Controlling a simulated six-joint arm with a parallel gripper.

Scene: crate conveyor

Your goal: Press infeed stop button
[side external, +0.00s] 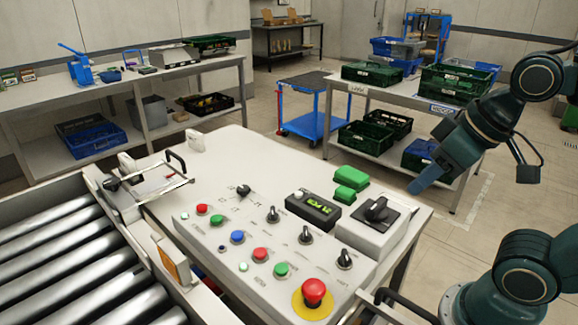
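A white control panel (190,246) slopes on the table beside the roller conveyor. It carries a small red button (201,209) at the upper left and a second red button (260,254) lower right. A large red mushroom button (314,291) on a yellow ring is at the near corner. The labels are too small to read, so I cannot tell which red button is infeed stop. My gripper (418,184), with blue fingers, hangs above and right of the panel, apart from all buttons. Its fingers overlap in this view, so their opening is unclear.
Green buttons (281,270), a blue button (237,238) and several black knobs (306,236) surround the red ones. Conveyor rollers (85,270) lie left. Space above the panel is clear.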

